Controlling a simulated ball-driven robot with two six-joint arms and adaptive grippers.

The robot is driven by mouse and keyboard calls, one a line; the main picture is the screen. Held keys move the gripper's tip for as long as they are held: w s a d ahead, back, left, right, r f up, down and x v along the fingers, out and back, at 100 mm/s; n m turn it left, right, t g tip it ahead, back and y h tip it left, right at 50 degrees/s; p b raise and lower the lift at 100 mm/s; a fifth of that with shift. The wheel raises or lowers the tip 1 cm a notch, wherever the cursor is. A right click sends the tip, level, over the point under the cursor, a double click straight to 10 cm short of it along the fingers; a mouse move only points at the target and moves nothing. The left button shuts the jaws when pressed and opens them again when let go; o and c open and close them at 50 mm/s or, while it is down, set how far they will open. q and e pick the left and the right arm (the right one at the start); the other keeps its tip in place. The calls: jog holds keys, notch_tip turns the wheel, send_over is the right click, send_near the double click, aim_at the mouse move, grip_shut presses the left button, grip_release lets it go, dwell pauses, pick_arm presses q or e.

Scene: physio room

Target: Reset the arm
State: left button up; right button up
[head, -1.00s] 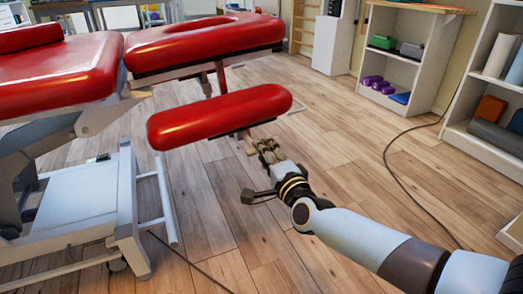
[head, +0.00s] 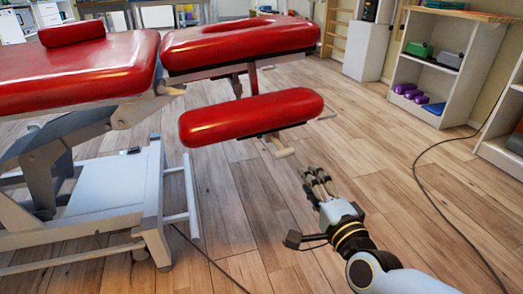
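The treatment table (head: 75,70) is red and stands at the left. Its separate red arm pad (head: 250,116) hangs below the headrest (head: 240,40), with its long side across the picture. A small pale handle (head: 284,152) sticks out from under the pad. My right gripper (head: 314,174) is in front of and below the handle in the picture, apart from it. Its fingers point toward the pad, look a little apart and hold nothing visible. My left gripper is not in view.
A dark cable (head: 432,185) curves over the wooden floor at the right. White shelves (head: 440,65) with purple dumbbells (head: 410,92) stand at the back right. The table's white base frame (head: 110,190) fills the left. The floor between is clear.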

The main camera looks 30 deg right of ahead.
jog(key=s+a+f+n+g+y, duration=0.4)
jog(key=s+a+n+g+y, duration=0.25)
jog(key=s+a+n, duration=0.45)
pick_arm(q)
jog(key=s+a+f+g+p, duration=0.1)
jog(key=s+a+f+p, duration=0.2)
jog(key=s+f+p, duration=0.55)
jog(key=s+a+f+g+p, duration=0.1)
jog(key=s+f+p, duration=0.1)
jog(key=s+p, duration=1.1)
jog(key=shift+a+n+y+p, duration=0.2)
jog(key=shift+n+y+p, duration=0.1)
jog(key=shift+p, duration=0.15)
pick_arm(e)
jog(key=s+d+f+n+g+h, duration=0.1)
jog(key=s+d+f+n+g, duration=0.1)
jog(key=s, duration=0.9)
jog(key=s+d+f+n+g+h, duration=0.1)
jog(key=s+d+f+n+g, duration=0.2)
jog(key=s, duration=0.8)
jog(key=s+d+f+n+g+h, duration=0.1)
jog(key=s+d+f+n+g, duration=0.1)
jog(key=s+f+n+g, duration=0.2)
jog(key=s+f+g, duration=0.1)
jog(key=s+f, duration=0.2)
jog(key=s, duration=0.4)
jog(key=shift+s+d+g, duration=0.2)
jog(key=shift+d+g, duration=0.15)
